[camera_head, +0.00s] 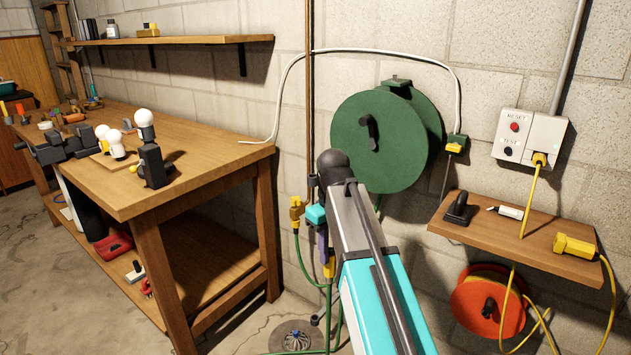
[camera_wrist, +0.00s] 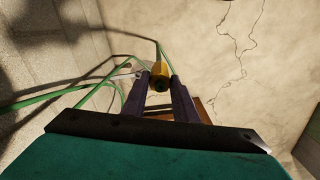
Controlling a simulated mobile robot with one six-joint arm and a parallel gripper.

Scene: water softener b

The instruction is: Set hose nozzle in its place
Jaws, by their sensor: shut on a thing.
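The yellow hose nozzle (camera_head: 329,265) is between the purple fingers of my gripper (camera_head: 325,250), low in front of the wall. In the wrist view the nozzle (camera_wrist: 159,70) sits between both fingertips of the gripper (camera_wrist: 160,84), its dark round end facing the camera. The fingers are shut on it, and it is held above the floor. A green hose (camera_head: 328,305) hangs below the nozzle in the head view. My arm and gripper body cover part of the wall behind. I cannot make out which spot is the nozzle's place.
A yellow tap fitting (camera_head: 296,212) with a green hose is close left of my gripper. A green hose reel (camera_head: 378,140) hangs above. The wooden workbench (camera_head: 195,180) stands left, a small shelf (camera_head: 520,240) right. A floor drain (camera_head: 294,338) lies below.

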